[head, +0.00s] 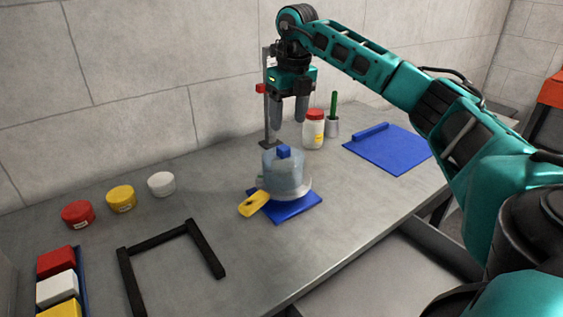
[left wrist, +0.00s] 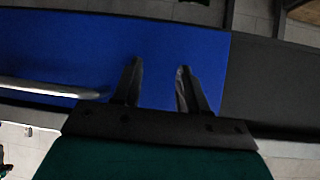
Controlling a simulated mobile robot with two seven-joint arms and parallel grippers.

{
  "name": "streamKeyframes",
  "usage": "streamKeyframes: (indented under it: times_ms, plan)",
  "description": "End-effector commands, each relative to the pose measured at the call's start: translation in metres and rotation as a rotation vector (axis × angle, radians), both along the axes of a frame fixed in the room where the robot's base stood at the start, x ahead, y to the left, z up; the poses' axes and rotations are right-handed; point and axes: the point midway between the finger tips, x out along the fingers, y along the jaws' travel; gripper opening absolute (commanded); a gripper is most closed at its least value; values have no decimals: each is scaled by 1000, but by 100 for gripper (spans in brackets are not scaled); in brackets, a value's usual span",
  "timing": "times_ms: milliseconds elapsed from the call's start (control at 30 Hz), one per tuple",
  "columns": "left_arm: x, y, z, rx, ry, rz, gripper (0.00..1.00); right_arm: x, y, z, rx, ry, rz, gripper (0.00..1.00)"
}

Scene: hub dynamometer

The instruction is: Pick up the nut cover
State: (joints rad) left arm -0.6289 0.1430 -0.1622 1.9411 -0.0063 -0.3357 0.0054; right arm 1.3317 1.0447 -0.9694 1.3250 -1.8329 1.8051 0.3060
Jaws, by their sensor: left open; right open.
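A clear bluish cylindrical cover (head: 284,178) with a blue knob (head: 283,152) on top stands on a round light base on a blue mat (head: 297,212). I cannot tell for certain whether this is the nut cover. My right gripper (head: 291,118) points down above the knob, open and empty, apart from it. My left gripper (left wrist: 158,85) shows only in the left wrist view, open and empty, in front of a blue surface (left wrist: 70,45).
A yellow piece (head: 254,204) lies at the mat's left edge. A stand (head: 266,105) rises behind the cover. A red-lidded jar (head: 314,130), a cup and a blue sheet (head: 388,150) lie right. Several round containers and a black frame (head: 200,248) are left.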

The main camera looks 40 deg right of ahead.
Motion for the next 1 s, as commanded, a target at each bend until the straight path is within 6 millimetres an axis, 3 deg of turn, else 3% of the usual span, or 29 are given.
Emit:
streamKeyframes:
  times_ms: [100,267,600,900,1000]
  plan:
    - [-2,0,-3,0,5,0,43,2,0,-19,0,2,0,60]
    - [-2,0,-4,0,5,0,43,4,0,-28,0,0,1,60]
    - [0,0,-5,0,1,-1,43,12,1,-73,0,1,1,60]
    - [5,0,-2,0,-10,-1,43,13,1,-78,1,-2,2,60]
    - [5,0,-2,0,-9,-1,43,13,1,-77,1,-2,2,50]
